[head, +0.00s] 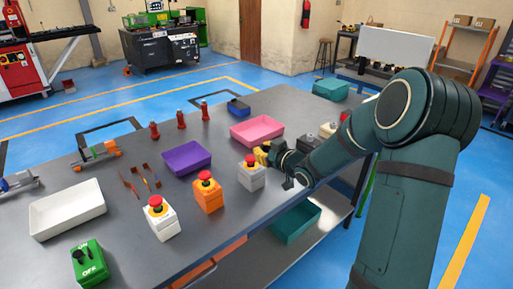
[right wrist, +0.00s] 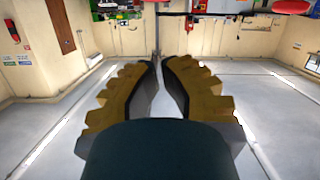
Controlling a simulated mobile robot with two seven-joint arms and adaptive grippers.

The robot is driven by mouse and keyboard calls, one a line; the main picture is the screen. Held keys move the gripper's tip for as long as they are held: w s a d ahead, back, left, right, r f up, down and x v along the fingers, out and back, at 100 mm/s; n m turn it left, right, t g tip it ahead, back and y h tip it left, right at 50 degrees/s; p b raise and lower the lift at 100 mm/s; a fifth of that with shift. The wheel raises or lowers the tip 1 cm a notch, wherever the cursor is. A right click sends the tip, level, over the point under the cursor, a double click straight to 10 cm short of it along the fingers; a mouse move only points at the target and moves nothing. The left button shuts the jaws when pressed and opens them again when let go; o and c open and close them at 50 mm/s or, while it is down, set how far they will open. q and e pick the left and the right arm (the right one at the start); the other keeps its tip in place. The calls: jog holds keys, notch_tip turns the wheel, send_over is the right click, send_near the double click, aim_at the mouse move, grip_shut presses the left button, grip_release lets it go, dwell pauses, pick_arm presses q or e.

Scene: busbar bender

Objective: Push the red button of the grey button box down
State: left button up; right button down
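The grey button box (head: 252,177) stands on the dark workbench, right of the orange box. Its red button (head: 250,160) is on top and partly visible. My right gripper (head: 262,155) has yellow fingers and is right beside the button, at about its height; I cannot tell whether they touch. In the right wrist view, the fingers (right wrist: 160,63) converge with their tips nearly together and nothing held between them. The button box does not show in that view. My left gripper is not in view.
An orange button box (head: 208,197) and a white button box (head: 162,222) stand to the left, both with red buttons. A pink tray (head: 257,131) and a purple tray (head: 186,157) lie behind. A green box (head: 89,264) stands at the front left. More button boxes (head: 307,144) stand to the right, near my arm.

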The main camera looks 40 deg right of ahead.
jog(key=v, duration=0.4)
dwell(0.6)
